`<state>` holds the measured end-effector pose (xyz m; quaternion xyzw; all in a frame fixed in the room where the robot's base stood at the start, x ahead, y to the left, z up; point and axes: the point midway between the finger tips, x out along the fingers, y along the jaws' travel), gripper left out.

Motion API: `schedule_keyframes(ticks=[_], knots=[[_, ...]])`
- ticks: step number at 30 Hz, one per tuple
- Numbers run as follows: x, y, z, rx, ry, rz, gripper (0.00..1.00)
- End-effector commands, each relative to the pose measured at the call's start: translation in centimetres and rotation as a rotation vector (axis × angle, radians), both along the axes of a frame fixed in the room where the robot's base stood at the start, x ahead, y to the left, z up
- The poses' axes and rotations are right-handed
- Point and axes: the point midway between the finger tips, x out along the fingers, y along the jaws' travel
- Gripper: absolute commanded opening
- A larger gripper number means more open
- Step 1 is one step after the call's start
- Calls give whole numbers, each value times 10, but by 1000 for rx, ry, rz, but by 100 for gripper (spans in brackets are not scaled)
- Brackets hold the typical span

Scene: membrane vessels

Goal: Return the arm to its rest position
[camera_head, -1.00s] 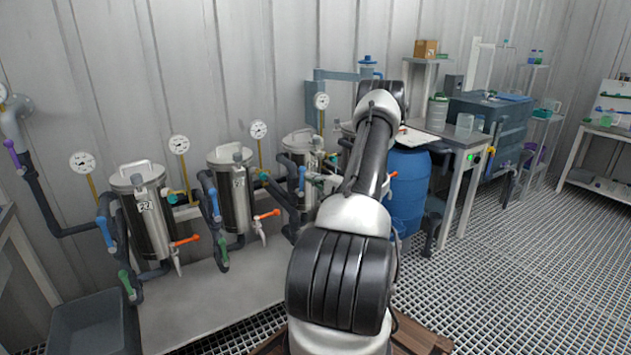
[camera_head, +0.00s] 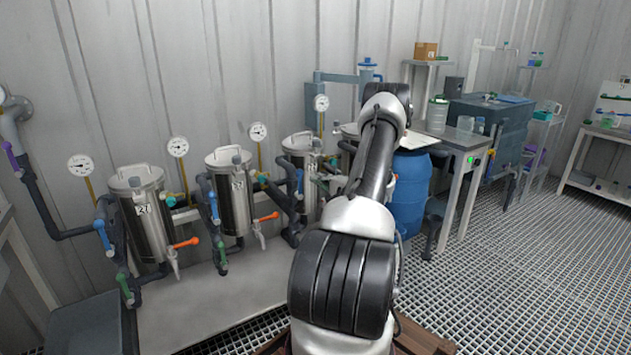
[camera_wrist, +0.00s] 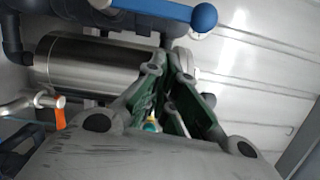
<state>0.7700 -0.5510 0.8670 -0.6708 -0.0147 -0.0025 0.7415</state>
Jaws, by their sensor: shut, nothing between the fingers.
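My arm (camera_head: 372,165) reaches forward from the bottom middle of the head view, towards the row of steel vessels. Its far end hides most of my gripper there. In the wrist view my gripper (camera_wrist: 172,62) is shut and empty, its two green-grey fingers meeting at the tips. A steel vessel (camera_wrist: 95,65) lies across the wrist view beyond the fingers, on the left. A lever with a blue ball end (camera_wrist: 203,17) crosses the top of that view. Whether the fingers touch anything is unclear.
The vessels, including one marked 27 (camera_head: 143,218), carry pipes, gauges and orange-handled taps (camera_head: 186,243). A blue barrel (camera_head: 409,190) stands just right of my arm, beside a steel bench (camera_head: 462,140). The grated floor (camera_head: 520,270) at right is open.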

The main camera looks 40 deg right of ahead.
Motion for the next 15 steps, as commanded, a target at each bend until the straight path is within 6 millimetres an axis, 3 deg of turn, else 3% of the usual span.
schedule_keyframes(ticks=[2, 9, 15], knots=[[-8, -8, 0, 0, 1, 2, 0], [-67, -8, 0, 1, 0, 0, 0], [-95, -8, 0, 0, 1, 3, 0]])
